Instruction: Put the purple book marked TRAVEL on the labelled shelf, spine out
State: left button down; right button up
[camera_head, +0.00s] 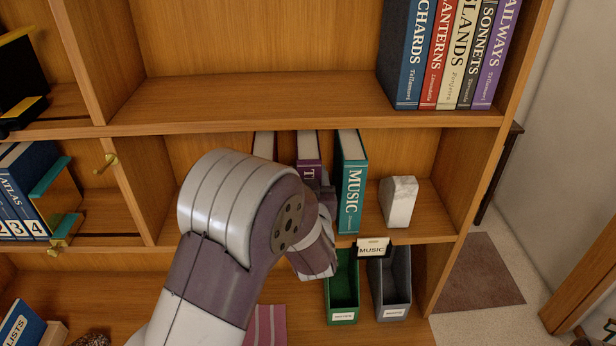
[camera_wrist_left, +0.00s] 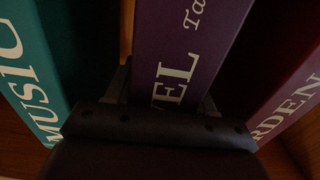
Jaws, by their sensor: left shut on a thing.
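The purple book (camera_head: 309,146) stands upright in the middle shelf compartment, between a dark red book (camera_head: 264,146) and a teal MUSIC book (camera_head: 351,180). Its spine faces out and is largely hidden by my left gripper (camera_head: 324,190) in the head view; a "T" shows. In the left wrist view the purple spine (camera_wrist_left: 187,45) shows "VEL", between my fingers. My left gripper (camera_wrist_left: 166,95) is shut on this book. The shelf's front edge bears a MUSIC label (camera_head: 373,247). My right gripper is not in view.
A white stone-like block (camera_head: 398,202) stands right of the MUSIC book. A green bin (camera_head: 342,287) and a grey bin (camera_head: 389,284) stand below the shelf edge. A row of books fills the upper shelf's right end. The compartment's right wall (camera_head: 468,170) is close to the block.

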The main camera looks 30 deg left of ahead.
pick_arm(q)
jog(key=shift+f, duration=0.15)
jog(key=shift+c, duration=1.6)
grip_release()
jog(key=shift+s, duration=0.1)
